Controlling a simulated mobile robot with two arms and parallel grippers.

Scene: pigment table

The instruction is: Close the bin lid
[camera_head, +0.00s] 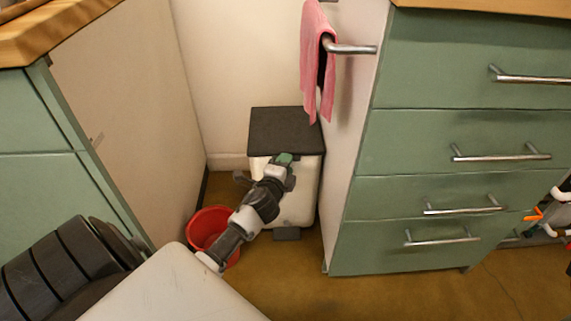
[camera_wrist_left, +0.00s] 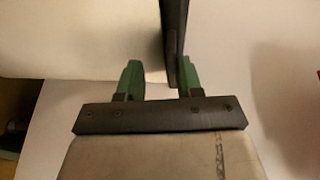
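The bin (camera_head: 305,180) is a white box in the corner between the cabinets, with a dark square lid (camera_head: 285,130) lying over its top. I cannot tell whether a small gap is left under the lid. My left gripper (camera_head: 284,159) is at the lid's front edge and hides part of the bin's front. In the left wrist view the green fingers of the left gripper (camera_wrist_left: 160,80) are apart. The lid (camera_wrist_left: 174,35) shows edge-on between them, close to the right finger; contact is unclear. The bin's white body (camera_wrist_left: 80,40) fills the left. My right gripper is not in view.
A red bucket (camera_head: 207,222) stands on the floor left of the bin. A green drawer cabinet (camera_head: 450,120) with metal handles is close on the right. A pink towel (camera_head: 317,60) hangs from a rail above the bin's right side. A dark pedal (camera_head: 286,234) shows at the bin's foot.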

